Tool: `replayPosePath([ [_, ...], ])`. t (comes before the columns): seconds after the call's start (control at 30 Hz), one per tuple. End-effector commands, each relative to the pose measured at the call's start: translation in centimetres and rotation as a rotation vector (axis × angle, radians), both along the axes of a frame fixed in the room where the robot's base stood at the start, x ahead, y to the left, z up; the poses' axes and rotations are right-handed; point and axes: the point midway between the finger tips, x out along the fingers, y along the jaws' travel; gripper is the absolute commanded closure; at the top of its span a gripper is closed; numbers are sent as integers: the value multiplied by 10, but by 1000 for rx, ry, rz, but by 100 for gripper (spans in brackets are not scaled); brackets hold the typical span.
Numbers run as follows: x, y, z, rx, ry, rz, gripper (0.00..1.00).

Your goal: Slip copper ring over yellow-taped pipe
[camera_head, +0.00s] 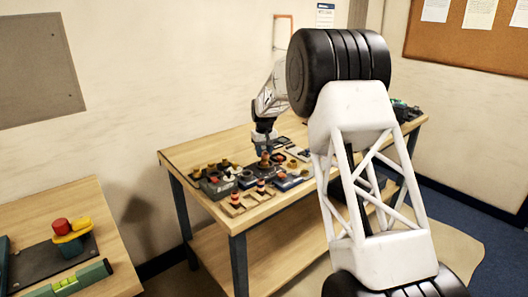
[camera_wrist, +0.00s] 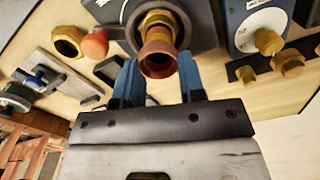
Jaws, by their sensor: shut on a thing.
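My gripper (camera_head: 264,147) is over the middle of the far workbench in the head view. In the wrist view its two blue fingers (camera_wrist: 159,70) are shut on a copper ring (camera_wrist: 158,64), with its open end toward the camera. A yellow-banded pipe (camera_wrist: 157,22) stands directly behind the ring on a dark round base, in line with it. I cannot tell whether the ring is around the pipe or only in front of it. In the head view a small copper-orange shape (camera_head: 265,160) shows just below the fingers, too small to make out.
The workbench (camera_head: 180,154) is crowded around the gripper. In the wrist view an orange knob (camera_wrist: 95,44) and a brass nut (camera_wrist: 68,41) sit left; a blue-grey box (camera_wrist: 255,20) and brass fittings (camera_wrist: 288,64) sit right.

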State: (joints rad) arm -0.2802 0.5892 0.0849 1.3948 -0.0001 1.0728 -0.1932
Motion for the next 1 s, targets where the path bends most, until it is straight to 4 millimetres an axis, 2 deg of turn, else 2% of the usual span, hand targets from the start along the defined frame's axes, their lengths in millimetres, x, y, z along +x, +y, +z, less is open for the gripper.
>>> replayPosePath([
  [0.17,0,0,0,0,0,0,85],
  [0.2,0,0,0,0,0,0,59],
  [0.37,0,0,0,0,0,0,34],
  [0.57,0,0,0,0,0,0,34],
  [0.7,0,0,0,0,0,0,12],
  [1.0,0,0,0,0,0,0,12],
])
